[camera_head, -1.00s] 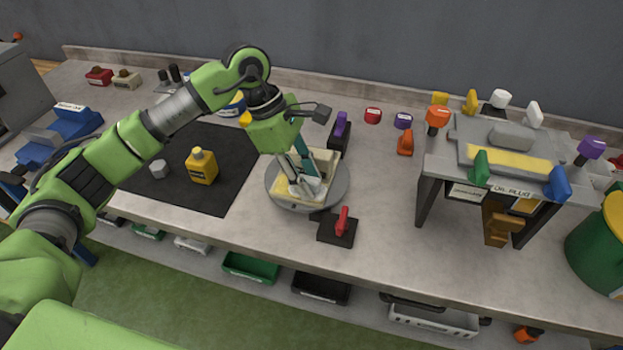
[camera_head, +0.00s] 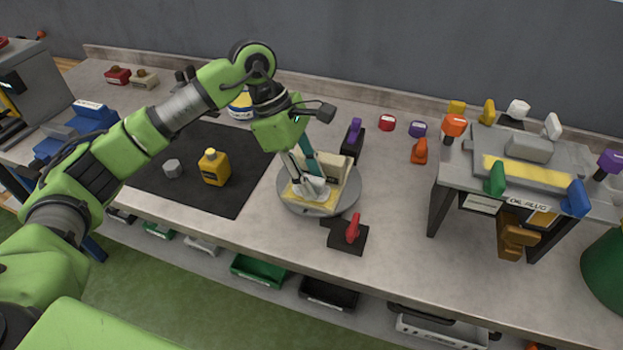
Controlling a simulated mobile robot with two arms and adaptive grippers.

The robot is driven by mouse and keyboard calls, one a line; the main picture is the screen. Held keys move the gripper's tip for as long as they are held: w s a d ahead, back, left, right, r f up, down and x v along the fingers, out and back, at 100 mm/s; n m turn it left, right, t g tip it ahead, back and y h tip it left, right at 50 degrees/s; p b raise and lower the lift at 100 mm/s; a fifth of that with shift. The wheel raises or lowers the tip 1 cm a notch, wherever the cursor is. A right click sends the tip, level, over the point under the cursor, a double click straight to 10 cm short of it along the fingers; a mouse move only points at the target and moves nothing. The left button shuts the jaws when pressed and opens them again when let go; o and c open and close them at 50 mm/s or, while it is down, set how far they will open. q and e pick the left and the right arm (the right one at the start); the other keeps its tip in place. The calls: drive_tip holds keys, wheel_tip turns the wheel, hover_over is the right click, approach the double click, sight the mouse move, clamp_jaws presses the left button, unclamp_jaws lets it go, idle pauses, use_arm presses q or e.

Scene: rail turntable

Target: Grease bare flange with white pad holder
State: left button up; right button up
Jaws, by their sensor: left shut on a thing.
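My left gripper (camera_head: 308,181) points down over the round grey turntable (camera_head: 318,207) and is shut on a white thing, likely the white pad holder (camera_head: 312,188). The gripper partly hides it. On the turntable stands a cream block-like piece (camera_head: 338,168) with a yellowish lower part at the front. The white holder is at this piece's front side; whether it touches cannot be told. I cannot make out which surface is the bare flange. My right gripper is not in view.
A black mat (camera_head: 231,199) with a yellow bottle (camera_head: 214,168) and a grey hex piece (camera_head: 172,168) lies to the left. A red-handled black block (camera_head: 349,237) sits in front of the turntable. A grey stand (camera_head: 530,148) with coloured handles is at right.

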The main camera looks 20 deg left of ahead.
use_arm(q)
drive_tip(key=shift+r+p, duration=1.55)
drive_tip(key=shift+r, duration=1.9)
